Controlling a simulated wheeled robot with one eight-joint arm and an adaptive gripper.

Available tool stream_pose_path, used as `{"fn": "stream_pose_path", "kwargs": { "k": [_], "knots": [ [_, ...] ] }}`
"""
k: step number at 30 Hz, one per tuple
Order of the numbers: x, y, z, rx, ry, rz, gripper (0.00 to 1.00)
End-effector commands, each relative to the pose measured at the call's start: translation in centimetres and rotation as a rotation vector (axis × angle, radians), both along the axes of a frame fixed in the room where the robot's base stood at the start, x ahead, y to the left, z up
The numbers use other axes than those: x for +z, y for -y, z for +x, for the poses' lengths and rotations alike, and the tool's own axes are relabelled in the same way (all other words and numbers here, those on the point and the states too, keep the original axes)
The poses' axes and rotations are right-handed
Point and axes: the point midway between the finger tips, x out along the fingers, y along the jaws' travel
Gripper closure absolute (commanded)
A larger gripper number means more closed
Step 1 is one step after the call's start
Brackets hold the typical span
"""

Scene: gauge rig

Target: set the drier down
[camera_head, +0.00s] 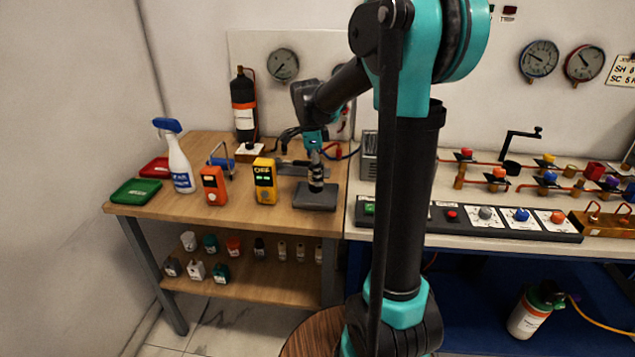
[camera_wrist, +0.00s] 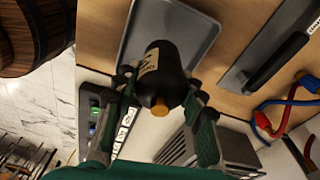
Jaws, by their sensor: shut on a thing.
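The drier, a small black cylinder with a pale label band (camera_head: 316,176), stands about upright over the grey tray (camera_head: 313,203) on the wooden bench. In the wrist view the drier (camera_wrist: 170,72) shows its pale label and an orange end towards the camera. My gripper (camera_head: 315,156) comes down from above and is shut on it; in the wrist view the fingers (camera_wrist: 161,82) press on both sides. The tray (camera_wrist: 196,32) lies behind the drier there. I cannot tell whether the drier's lower end touches the tray.
A yellow meter (camera_head: 265,182), an orange meter (camera_head: 214,186) and a spray bottle (camera_head: 181,167) stand left of the tray. A black cylinder (camera_head: 243,103) stands at the back. A second bench with a control panel (camera_head: 470,217) adjoins on the right.

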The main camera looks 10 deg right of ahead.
Motion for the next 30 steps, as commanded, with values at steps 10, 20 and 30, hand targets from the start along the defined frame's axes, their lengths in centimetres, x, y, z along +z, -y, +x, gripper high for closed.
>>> {"fn": "stream_pose_path", "kwargs": {
  "k": [10,20,30],
  "knots": [
    [-3.2,0.0,0.0,0.000,0.000,0.000,0.97],
    [-3.4,0.0,0.0,0.000,0.000,0.000,0.56],
    [-3.4,0.0,0.0,0.000,0.000,0.000,0.39]
  ]
}}
